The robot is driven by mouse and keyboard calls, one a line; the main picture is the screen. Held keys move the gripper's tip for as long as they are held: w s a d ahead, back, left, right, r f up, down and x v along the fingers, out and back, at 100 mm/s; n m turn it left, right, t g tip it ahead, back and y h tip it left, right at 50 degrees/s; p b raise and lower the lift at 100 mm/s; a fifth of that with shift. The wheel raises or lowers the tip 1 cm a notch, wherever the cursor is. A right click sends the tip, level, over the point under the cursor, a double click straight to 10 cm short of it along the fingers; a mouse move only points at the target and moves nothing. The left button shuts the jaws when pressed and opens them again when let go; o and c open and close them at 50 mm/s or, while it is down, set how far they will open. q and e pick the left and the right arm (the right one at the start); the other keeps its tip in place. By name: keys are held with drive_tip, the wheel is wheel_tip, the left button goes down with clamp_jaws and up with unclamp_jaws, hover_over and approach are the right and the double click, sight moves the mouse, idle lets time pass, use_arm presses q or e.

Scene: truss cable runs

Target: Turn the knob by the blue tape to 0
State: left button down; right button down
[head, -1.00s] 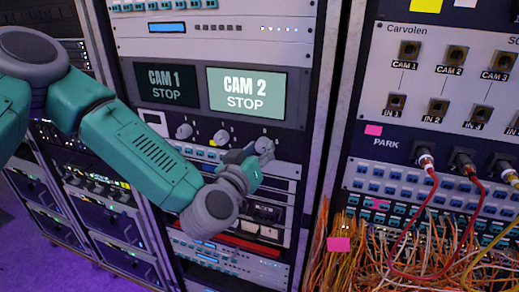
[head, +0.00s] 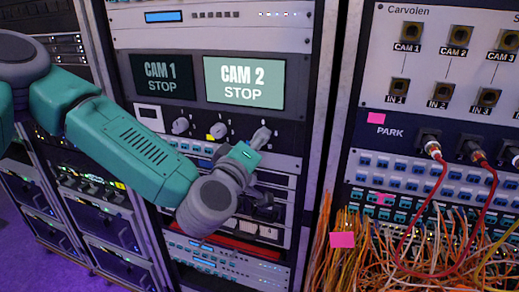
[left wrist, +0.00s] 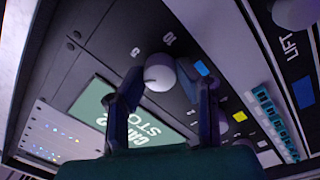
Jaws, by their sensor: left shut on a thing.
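The knob by the blue tape is pale and round; in the left wrist view the knob (left wrist: 160,75) sits between the two dark fingers of my left gripper (left wrist: 158,84). The blue tape (left wrist: 201,68) is on the dark panel just right of it. In the head view this knob (head: 262,134) is the rightmost of a row below the screens, with my left gripper (head: 254,143) at it from below left. The gripper is shut on the knob. Panel marks show near the knob, but its exact setting is hard to read. My right gripper is not in view.
Other knobs (head: 181,126) (head: 221,131) stand in the same row, with yellow tape (head: 210,137) by the middle one. The CAM 2 STOP screen (head: 244,82) is above. A patch panel with loose orange cables (head: 400,255) stands at the right.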

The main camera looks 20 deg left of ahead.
use_arm(q)
drive_tip(key=n+b, duration=0.3)
drive_tip(key=n, duration=0.3)
drive_tip(key=shift+f+n+b, duration=0.15)
drive_tip(key=shift+n+b, duration=0.15)
drive_tip(key=shift+n, duration=0.1)
drive_tip(key=shift+y, duration=0.3)
drive_tip(key=c, duration=1.4)
unclamp_jaws()
drive_tip(key=shift+o, duration=1)
drive_tip(key=shift+a, duration=0.15)
